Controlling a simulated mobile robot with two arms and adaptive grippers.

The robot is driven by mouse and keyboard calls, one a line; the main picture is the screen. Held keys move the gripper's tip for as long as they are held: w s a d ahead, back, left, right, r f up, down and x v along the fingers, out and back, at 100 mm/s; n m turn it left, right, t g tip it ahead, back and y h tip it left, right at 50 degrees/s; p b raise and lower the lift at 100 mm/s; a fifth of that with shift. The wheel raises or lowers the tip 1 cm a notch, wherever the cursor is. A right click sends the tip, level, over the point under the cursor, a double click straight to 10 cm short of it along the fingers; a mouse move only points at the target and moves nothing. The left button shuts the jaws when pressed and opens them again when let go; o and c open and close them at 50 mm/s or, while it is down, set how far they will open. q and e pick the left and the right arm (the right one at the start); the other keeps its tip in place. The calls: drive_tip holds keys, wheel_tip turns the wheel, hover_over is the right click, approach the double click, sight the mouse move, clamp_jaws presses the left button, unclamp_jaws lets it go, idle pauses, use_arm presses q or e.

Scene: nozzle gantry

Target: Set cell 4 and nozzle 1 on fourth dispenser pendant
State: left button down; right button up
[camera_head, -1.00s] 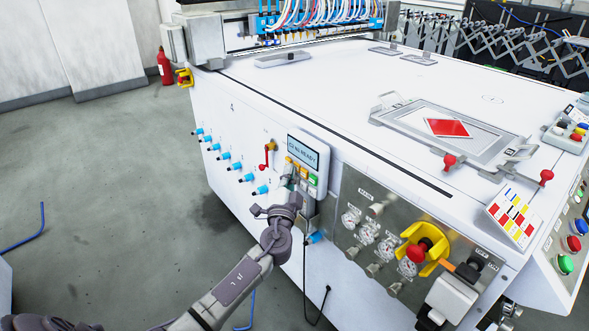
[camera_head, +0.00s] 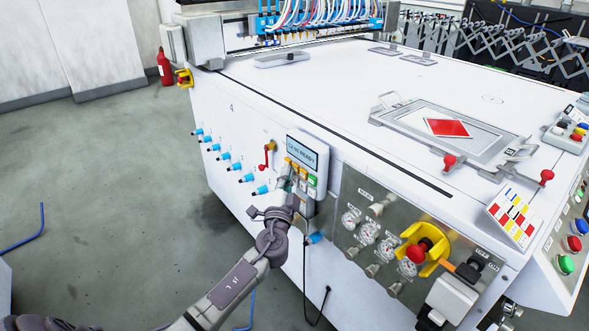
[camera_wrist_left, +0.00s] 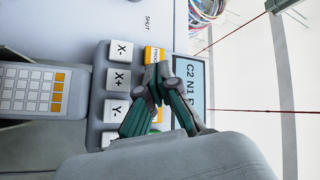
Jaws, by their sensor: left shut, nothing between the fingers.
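The dispenser pendant (camera_head: 293,173) is a light box on the white machine's side. Its display (camera_head: 301,152) shows a line ending in READY; in the left wrist view the display (camera_wrist_left: 188,78) starts with C2 N1, the rest hidden by a finger. Beside it are orange, white and green keys; the wrist view shows white keys X- (camera_wrist_left: 121,50), X+ (camera_wrist_left: 119,79) and Y- (camera_wrist_left: 115,111), and a partly covered orange key (camera_wrist_left: 152,56). My left gripper (camera_head: 289,186) is shut and empty, its tips (camera_wrist_left: 158,75) over the key area. I cannot tell whether they touch a key.
Blue-black fittings (camera_head: 235,167) line the white side panel, with a red lever (camera_head: 267,155) left of the pendant. Gauges (camera_head: 368,232) and a red knob on a yellow guard (camera_head: 421,250) are at right. A grey keypad (camera_wrist_left: 32,88) shows in the wrist view.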

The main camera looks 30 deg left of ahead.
use_arm(q)
drive_tip(key=shift+s+a, duration=0.15)
drive_tip(key=shift+s, duration=0.2)
use_arm(e)
drive_tip(key=shift+w+r, duration=0.1)
drive_tip(key=shift+r, duration=0.1)
use_arm(q)
drive_tip(key=s, duration=0.1)
drive_tip(key=s+a, duration=0.1)
drive_tip(key=s, duration=0.1)
drive_tip(key=s+a, duration=0.1)
drive_tip(key=shift+s, duration=0.35)
use_arm(e)
drive_tip(key=shift+r, duration=0.45)
drive_tip(key=shift+f, duration=0.15)
drive_tip(key=shift+w, duration=0.1)
idle(0.8)
